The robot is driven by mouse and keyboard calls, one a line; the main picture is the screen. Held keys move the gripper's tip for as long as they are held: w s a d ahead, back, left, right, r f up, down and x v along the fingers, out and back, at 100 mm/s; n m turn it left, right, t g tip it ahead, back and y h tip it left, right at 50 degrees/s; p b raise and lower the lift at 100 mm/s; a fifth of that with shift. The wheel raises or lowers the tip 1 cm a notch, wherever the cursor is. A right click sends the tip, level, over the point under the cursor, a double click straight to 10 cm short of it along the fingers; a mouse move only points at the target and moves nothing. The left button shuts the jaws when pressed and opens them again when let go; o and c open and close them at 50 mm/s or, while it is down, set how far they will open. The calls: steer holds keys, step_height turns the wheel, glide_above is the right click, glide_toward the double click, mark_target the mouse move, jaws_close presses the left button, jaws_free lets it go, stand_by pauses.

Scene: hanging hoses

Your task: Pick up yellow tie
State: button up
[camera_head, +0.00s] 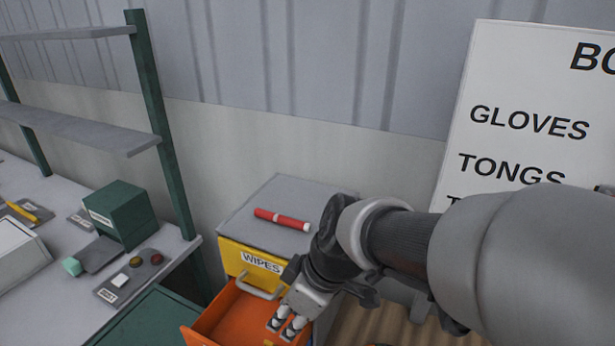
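A small bit of yellow (268,343) shows at the bottom edge of the head view, inside the open orange drawer (214,318). It may be the yellow tie, but too little shows to tell its shape. My gripper (284,327) points down over the right part of this drawer, close to the yellow bit. Its two fingers stand apart with a gap between them, and I see nothing held. The gripper and arm hide the drawer's right side, and the picture's edge cuts off its front.
A yellow drawer front labelled WIPES (240,258) with a handle sits above the open drawer. A red roll (282,219) lies on the cabinet top (237,226). A bench (60,262) at left holds a green box (121,213) and a yellow item (24,211). A sign (520,75) stands at right.

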steer(key=b, duration=0.2)
glide_above(269, 342)
steer(key=s+d, duration=0.1)
steer(key=d, duration=0.1)
step_height(269, 342, down, 8)
steer(key=b+x, duration=0.1)
steer(key=x, duration=0.4)
steer(key=shift+d+f+b, duration=0.1)
steer(key=shift+f+b, duration=0.15)
steer(key=shift+b, duration=0.1)
steer(key=shift+r, duration=0.1)
steer(key=shift+c, duration=0.5)
jaws_close()
